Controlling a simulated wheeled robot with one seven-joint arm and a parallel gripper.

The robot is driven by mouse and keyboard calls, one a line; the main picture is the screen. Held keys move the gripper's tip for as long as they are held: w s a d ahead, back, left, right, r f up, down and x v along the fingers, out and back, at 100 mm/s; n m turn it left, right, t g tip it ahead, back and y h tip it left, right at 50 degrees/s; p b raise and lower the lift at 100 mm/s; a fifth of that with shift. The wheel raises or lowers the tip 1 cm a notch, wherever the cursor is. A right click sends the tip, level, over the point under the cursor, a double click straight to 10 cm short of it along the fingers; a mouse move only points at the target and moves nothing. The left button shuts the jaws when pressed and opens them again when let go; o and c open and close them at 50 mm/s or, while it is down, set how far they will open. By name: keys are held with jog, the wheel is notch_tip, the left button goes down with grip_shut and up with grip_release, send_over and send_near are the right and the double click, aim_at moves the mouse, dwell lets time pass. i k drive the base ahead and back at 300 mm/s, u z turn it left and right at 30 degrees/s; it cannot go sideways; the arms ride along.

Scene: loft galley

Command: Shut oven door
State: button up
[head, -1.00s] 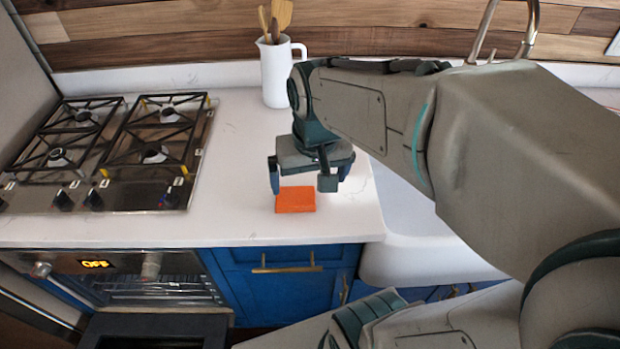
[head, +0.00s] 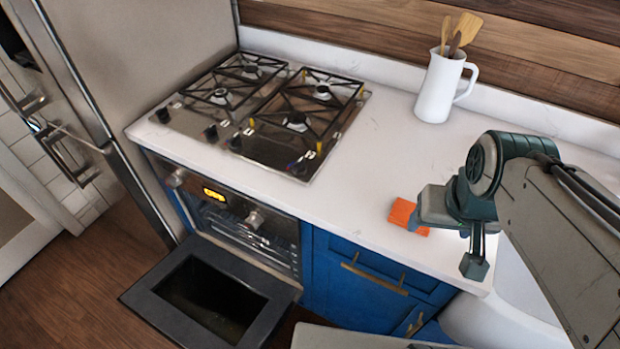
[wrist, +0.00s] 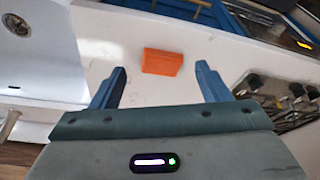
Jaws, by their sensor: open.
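The oven (head: 240,228) is under the counter below the gas hob, with a lit display on its front panel. Its door (head: 165,305) is folded down and open, lying about flat in front of the cavity, with a dark window in its middle. Racks show inside the oven. My gripper (head: 440,236) is over the counter's front edge, to the right of the oven and apart from the door. In the wrist view my gripper (wrist: 160,88) is open and empty, its two blue fingers wide apart.
An orange block (head: 408,216) lies on the counter close to my gripper, and it also shows in the wrist view (wrist: 162,62). A white jug (head: 437,88) with utensils stands at the back. The hob (head: 265,110) is at left. Wooden floor (head: 95,270) is free left of the door.

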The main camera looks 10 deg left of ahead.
aim_at(223, 307)
jog(key=u, duration=0.05)
jog(key=k, duration=0.5)
jog(key=z, duration=3)
jog(key=k, duration=2.45)
jog(key=u, duration=2.35)
